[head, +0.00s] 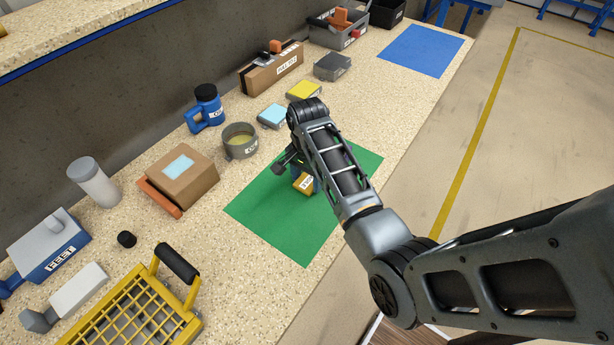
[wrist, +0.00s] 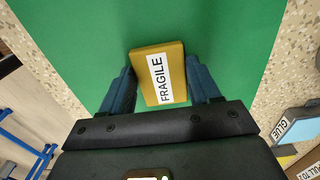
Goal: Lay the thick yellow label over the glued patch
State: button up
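The thick yellow label (wrist: 158,72), marked FRAGILE, is between the two blue fingers of my gripper (wrist: 160,80) in the wrist view. The fingers meet its left and right sides. In the head view the label (head: 304,185) shows below my gripper (head: 300,172), over the green mat (head: 270,220); whether it touches the mat is unclear. A cardboard box (head: 190,187) stands left of the mat, with a pale blue patch (head: 178,166) on its top. My gripper is well to the right of that box.
An orange tray (head: 158,198) lies under the box. A grey cup (head: 240,143), a blue jug (head: 205,112) and a light blue block (head: 272,116) stand behind the mat. A yellow basket (head: 130,310) is at the front left. A blue mat (head: 420,52) lies clear at the far right.

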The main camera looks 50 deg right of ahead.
jog(key=o, duration=0.4)
